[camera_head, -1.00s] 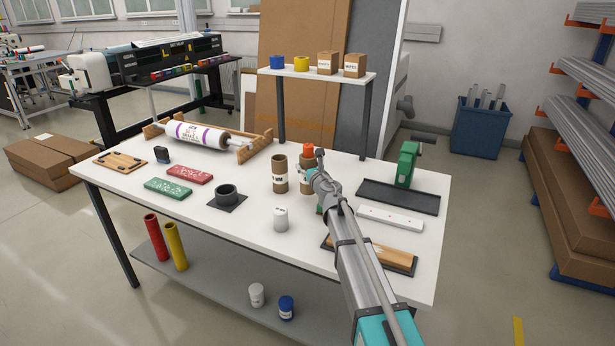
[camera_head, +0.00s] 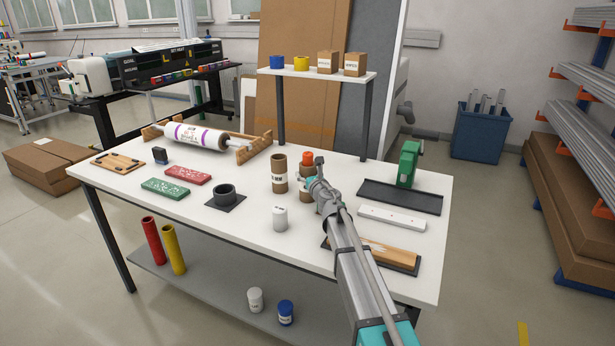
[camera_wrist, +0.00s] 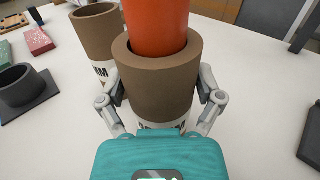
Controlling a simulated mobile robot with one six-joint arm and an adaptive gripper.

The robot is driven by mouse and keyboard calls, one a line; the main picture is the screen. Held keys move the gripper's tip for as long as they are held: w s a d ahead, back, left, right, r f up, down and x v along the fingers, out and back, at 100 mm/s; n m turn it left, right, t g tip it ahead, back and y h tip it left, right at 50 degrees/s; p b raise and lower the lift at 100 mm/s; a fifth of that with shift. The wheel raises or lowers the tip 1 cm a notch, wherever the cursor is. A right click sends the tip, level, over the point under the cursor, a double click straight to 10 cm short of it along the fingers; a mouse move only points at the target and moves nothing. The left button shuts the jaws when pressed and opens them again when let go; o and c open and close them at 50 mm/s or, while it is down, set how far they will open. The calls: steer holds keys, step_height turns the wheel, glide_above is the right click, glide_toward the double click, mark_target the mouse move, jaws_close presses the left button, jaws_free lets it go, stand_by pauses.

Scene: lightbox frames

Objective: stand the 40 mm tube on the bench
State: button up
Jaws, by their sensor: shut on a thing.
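My gripper (camera_wrist: 162,98) is shut on a brown cardboard tube (camera_wrist: 160,68), with one finger on each side of it. An orange-red cylinder (camera_wrist: 158,25) sticks up out of the tube's open top; it also shows in the head view (camera_head: 307,158). The held tube looks upright. Its label is mostly hidden by my gripper, and I cannot tell whether its base touches the bench (camera_head: 225,240). A second brown tube (camera_head: 279,174) stands upright just to the left, with a label ending in "MM" in the wrist view (camera_wrist: 98,35); its number is not legible.
A white cylinder (camera_head: 280,218) stands in front of the tubes. A black ring on a square base (camera_head: 225,194) is to the left. A black tray (camera_head: 400,196), a white bar (camera_head: 392,218) and a wooden-topped block (camera_head: 385,257) lie to the right.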

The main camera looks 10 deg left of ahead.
steer(key=shift+f, duration=0.15)
steer(key=o, duration=0.9)
steer(key=shift+o, duration=0.2)
steer(key=shift+s+r, duration=0.1)
steer(key=shift+r, duration=0.1)
steer(key=v, duration=1.2)
